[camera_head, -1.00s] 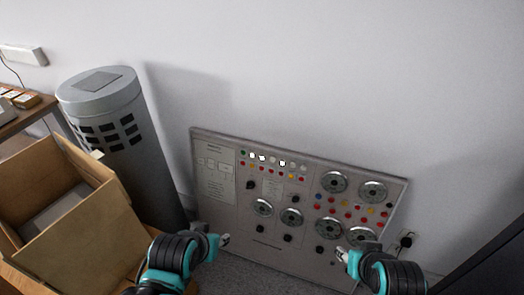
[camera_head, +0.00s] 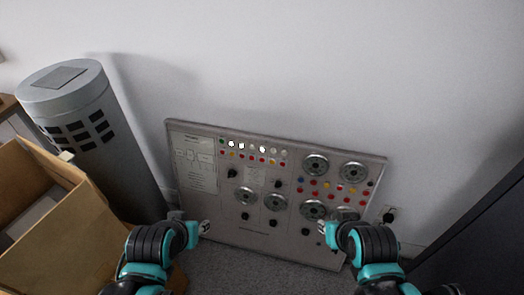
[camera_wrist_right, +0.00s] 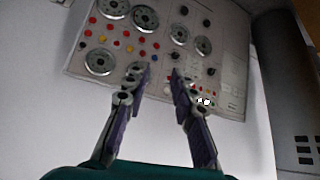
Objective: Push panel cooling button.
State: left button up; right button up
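The control panel (camera_head: 205,200) leans against the wall, with dials, knobs and rows of small coloured buttons (camera_head: 255,158); it also shows in the right wrist view (camera_wrist_right: 220,75). Which button is the cooling one cannot be read. My right gripper (camera_head: 327,229) is in front of the panel's lower right part. In the right wrist view the right gripper (camera_wrist_right: 155,75) has its two fingers apart with nothing between them. My left gripper (camera_head: 204,227) is low, near the panel's lower left edge; its fingers are too small to judge.
An open cardboard box (camera_head: 75,225) stands at the left. A grey cylinder (camera_head: 95,135) with dark vents stands behind it. A dark cabinet (camera_head: 475,245) is at the right. Grey floor lies below the panel.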

grip_shut()
dwell(0.8)
